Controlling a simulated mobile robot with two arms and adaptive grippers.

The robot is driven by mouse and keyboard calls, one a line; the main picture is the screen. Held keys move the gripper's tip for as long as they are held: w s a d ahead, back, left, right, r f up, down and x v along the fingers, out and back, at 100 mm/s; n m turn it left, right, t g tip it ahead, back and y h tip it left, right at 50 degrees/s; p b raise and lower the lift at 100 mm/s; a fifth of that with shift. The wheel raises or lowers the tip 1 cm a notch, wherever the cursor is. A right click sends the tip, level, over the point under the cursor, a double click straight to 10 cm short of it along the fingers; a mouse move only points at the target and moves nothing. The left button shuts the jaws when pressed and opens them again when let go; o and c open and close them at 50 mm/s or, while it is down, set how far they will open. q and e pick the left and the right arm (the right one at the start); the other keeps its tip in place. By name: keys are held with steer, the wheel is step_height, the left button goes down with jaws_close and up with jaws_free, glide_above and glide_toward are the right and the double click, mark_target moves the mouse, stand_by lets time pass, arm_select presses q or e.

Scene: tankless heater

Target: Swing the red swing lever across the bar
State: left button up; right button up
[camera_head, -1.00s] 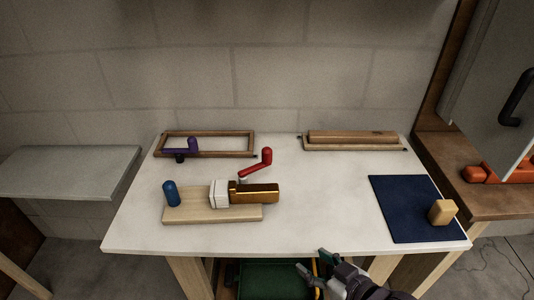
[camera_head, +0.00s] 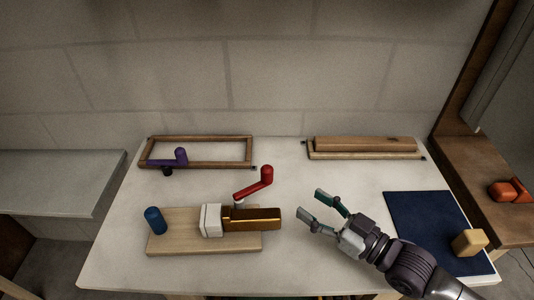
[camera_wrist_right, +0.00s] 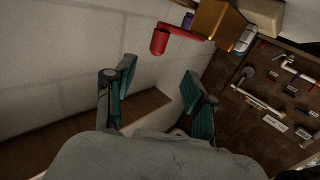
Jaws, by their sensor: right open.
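The red swing lever (camera_head: 255,185) has an upright red knob at its far right end and pivots near a gold-brown bar (camera_head: 255,219). Its arm slants back and right, behind the bar. The bar runs left to right from a white block (camera_head: 211,221) on a pale wooden board (camera_head: 185,241). My right gripper (camera_head: 310,204) is open and empty, right of the lever and bar and apart from them. In the right wrist view, the lever (camera_wrist_right: 162,38) and bar (camera_wrist_right: 215,18) show beyond the open fingers (camera_wrist_right: 158,75). My left gripper is not in view.
A blue peg (camera_head: 155,220) stands on the board's left end. A wooden frame with a purple lever (camera_head: 168,161) lies back left; a wooden roller (camera_head: 362,146) lies back right. The tabletop between lever and roller is clear.

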mark_target(272, 175)
steer(key=x, duration=0.7)
steer(key=shift+d+r+p, duration=0.15)
steer(key=shift+r+p, duration=0.15)
steer(key=shift+p, duration=0.1)
steer(key=x, duration=0.6)
steer(key=shift+d+f, duration=0.1)
steer(key=shift+w+a, duration=0.45)
steer(key=shift+f, duration=0.1)
steer(key=shift+c, duration=0.5)
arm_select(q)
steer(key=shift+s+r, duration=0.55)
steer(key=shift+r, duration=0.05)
arm_select(e)
jaws_close()
